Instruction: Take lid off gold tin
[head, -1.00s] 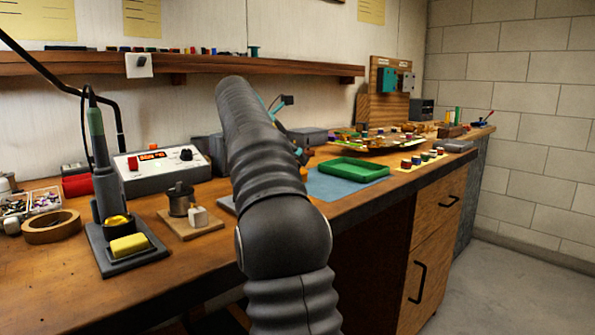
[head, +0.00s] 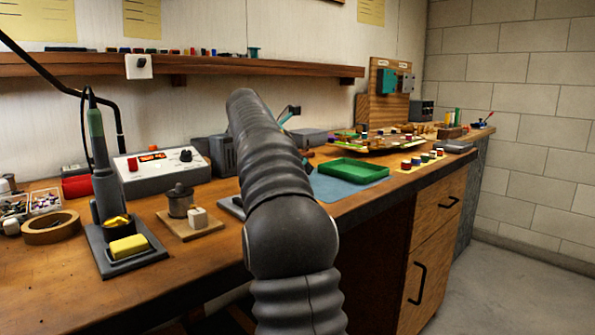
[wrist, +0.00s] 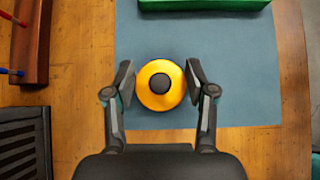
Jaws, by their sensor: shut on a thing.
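The gold tin's lid (wrist: 152,92) shows from above in the wrist view, round and yellow-gold with a dark knob (wrist: 160,83) at its centre. It is over the blue mat (wrist: 250,70), near the mat's lower edge. My gripper (wrist: 160,85) is shut on the lid, one finger on its left and one on its right. The tin's body is hidden under the lid, so I cannot tell whether the two touch. In the head view my arm hides the tin and the gripper.
A green tray (head: 357,171) lies on the mat's far part. Left of the mat stand a wooden rack (wrist: 33,45) and a dark slatted object (wrist: 22,140). A soldering iron stand (head: 125,250) is at the bench's left. Bare bench shows left of the mat.

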